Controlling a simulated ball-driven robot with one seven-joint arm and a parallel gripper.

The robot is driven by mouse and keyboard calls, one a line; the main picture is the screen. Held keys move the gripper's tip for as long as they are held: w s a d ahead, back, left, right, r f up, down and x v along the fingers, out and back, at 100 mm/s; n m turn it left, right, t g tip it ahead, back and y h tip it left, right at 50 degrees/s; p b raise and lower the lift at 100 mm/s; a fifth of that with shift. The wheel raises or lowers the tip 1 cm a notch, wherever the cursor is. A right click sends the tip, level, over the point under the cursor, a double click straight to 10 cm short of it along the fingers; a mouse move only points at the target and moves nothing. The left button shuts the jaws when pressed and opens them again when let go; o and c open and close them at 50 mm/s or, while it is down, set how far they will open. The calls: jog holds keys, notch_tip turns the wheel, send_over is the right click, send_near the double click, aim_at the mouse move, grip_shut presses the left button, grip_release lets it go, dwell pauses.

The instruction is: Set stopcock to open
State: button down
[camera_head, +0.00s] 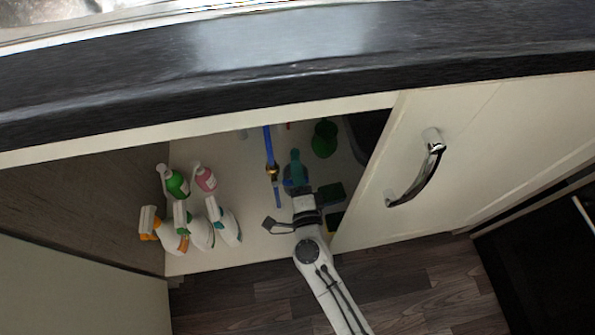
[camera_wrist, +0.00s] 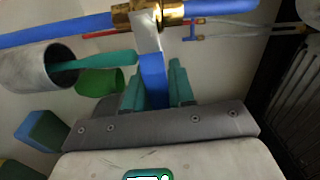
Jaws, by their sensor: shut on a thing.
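The stopcock is a brass valve (camera_wrist: 148,14) on a blue pipe (camera_wrist: 65,28). Its lever (camera_wrist: 152,75) has a metal neck and a blue grip. In the wrist view the lever stands roughly crosswise to the pipe. My gripper (camera_wrist: 154,88) has teal fingers, one on each side of the blue grip, shut on it. In the head view the brass valve (camera_head: 272,172) and pipe (camera_head: 267,140) show inside the open cupboard. My arm reaches in from below, and the fingers' hold on the lever is hard to make out there.
Several spray bottles (camera_head: 202,232) stand at the cupboard's left. A green container (camera_head: 324,138) and sponges (camera_head: 331,193) are to the right. A grey cup (camera_wrist: 38,70) with a teal handle in it is close to my fingers. The cupboard door (camera_head: 400,190) and worktop (camera_head: 300,60) bound the opening.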

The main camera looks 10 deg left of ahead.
jog(key=shift+s+a+r+n+p, duration=0.1)
jog(key=shift+a+r+n+p, duration=0.5)
jog(key=shift+n+p, duration=1.2)
jog(key=shift+s+a+r+n+p, duration=0.2)
jog(key=shift+r+n+p, duration=0.65)
jog(key=shift+n+p, duration=0.9)
jog(key=shift+s+a+r+n+p, duration=0.1)
jog(key=shift+a+r+n+p, duration=0.5)
jog(key=shift+n+p, duration=1.2)
jog(key=shift+d+r, duration=0.15)
jog(key=c, duration=1.1)
grip_release()
jog(key=shift+o, duration=0.3)
jog(key=shift+a+r, duration=0.1)
jog(key=shift+a, duration=0.1)
